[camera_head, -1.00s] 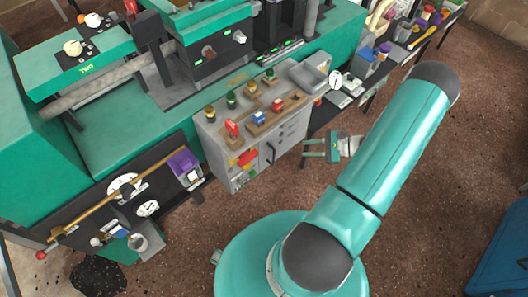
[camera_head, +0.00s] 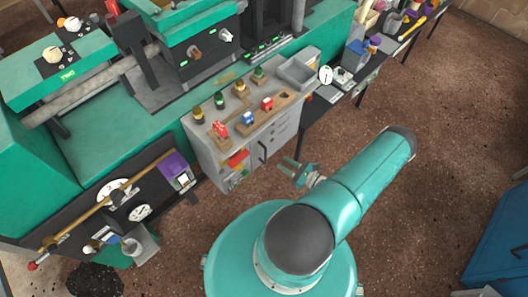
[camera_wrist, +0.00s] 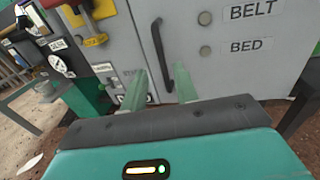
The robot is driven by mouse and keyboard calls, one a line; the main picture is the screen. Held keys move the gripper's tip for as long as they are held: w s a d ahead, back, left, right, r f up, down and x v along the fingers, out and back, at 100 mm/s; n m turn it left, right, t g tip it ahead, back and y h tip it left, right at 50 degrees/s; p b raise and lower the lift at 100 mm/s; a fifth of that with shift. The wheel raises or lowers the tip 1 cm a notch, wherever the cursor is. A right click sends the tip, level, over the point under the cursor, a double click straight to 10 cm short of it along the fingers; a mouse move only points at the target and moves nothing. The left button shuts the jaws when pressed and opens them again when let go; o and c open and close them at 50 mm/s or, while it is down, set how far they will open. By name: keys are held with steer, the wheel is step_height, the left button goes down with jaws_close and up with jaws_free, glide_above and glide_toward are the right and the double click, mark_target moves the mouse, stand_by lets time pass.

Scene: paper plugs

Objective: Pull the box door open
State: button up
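The box is a grey cabinet (camera_head: 225,165) with a door at its front, which looks closed. The door (camera_wrist: 222,75) carries BELT and BED labels in the wrist view. Its vertical black handle (camera_wrist: 161,55) shows near the door's left side; in the head view the handle (camera_head: 262,153) is small and dark. My gripper (camera_head: 293,170) is in front of the cabinet, to the right of the handle in the head view. In the wrist view my gripper (camera_wrist: 160,84) has its two green fingers apart, with the handle ahead in the gap between them. Contact with the handle is not visible.
Colored plugs on wooden blocks (camera_head: 268,114) and a grey tray (camera_head: 299,72) sit on the cabinet top. A black panel with gauges (camera_head: 118,202) stands to the left. A dark bench (camera_head: 345,85) stands at right. Brown floor (camera_head: 420,150) is open on the right.

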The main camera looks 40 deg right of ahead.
mark_target(266, 153)
steer(key=x, duration=1)
steer(key=shift+w, duration=0.1)
steer(key=shift+c, duration=0.2)
jaws_close()
